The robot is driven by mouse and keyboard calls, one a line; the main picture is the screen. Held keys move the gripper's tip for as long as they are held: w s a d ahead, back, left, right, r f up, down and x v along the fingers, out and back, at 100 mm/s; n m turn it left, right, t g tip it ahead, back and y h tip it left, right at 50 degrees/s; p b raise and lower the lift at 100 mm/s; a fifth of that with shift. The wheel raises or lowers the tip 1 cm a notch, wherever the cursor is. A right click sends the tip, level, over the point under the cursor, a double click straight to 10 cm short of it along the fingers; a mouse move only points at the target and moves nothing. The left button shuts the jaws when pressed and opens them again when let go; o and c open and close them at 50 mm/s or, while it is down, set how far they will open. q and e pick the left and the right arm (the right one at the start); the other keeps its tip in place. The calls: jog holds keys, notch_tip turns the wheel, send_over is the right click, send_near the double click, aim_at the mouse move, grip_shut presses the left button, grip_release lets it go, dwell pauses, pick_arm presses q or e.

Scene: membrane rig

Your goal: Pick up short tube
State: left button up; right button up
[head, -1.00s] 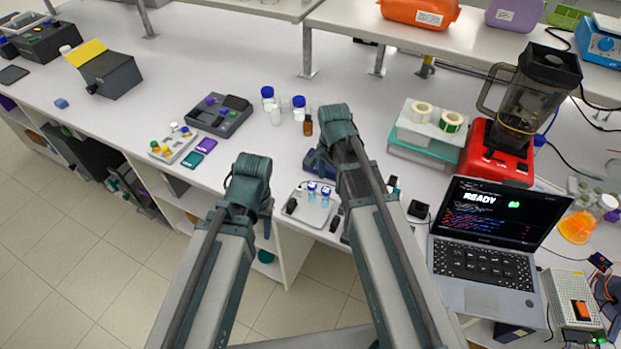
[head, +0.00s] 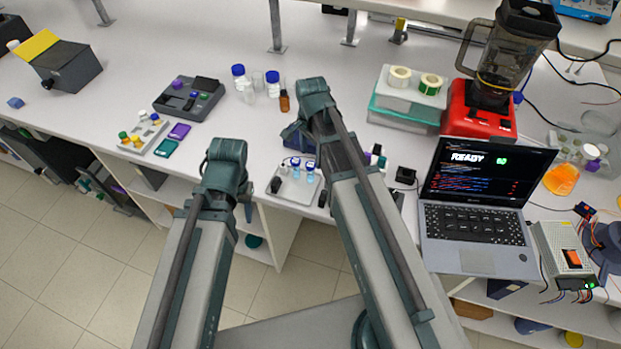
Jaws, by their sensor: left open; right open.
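Two small upright tubes (head: 303,168) with clear-blue bodies stand on a pale plate (head: 287,192) with black fittings, in the middle of the head view. I cannot tell which is the short tube. My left gripper (head: 243,196) is left of the plate, near the bench's front edge. It is mostly hidden by its own wrist, open, with nothing seen in it. My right gripper (head: 297,138) is beyond the tubes, partly behind its own arm. It is open and no held thing shows. My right forearm passes close to the plate's right side and covers the bench there.
A rack with coloured caps (head: 143,135) and a grey device (head: 190,98) stand left. Blue-capped bottles (head: 239,77) and a brown bottle (head: 284,101) stand behind. A laptop (head: 482,205), blender (head: 505,55) and stacked boxes (head: 408,100) crowd the right.

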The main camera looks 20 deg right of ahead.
aim_at(311, 171)
pick_arm(q)
jog(key=shift+f+b, duration=1.05)
jog(key=shift+f, duration=0.55)
pick_arm(e)
jog(key=shift+f, duration=1.6)
pick_arm(q)
jog(key=shift+f, duration=0.1)
pick_arm(e)
jog(key=shift+f, duration=0.1)
notch_tip(311, 171, down, 5)
jog(key=b, duration=0.5)
jog(key=shift+a+f, duration=0.1)
pick_arm(q)
notch_tip(311, 171, down, 5)
pick_arm(e)
grip_shut()
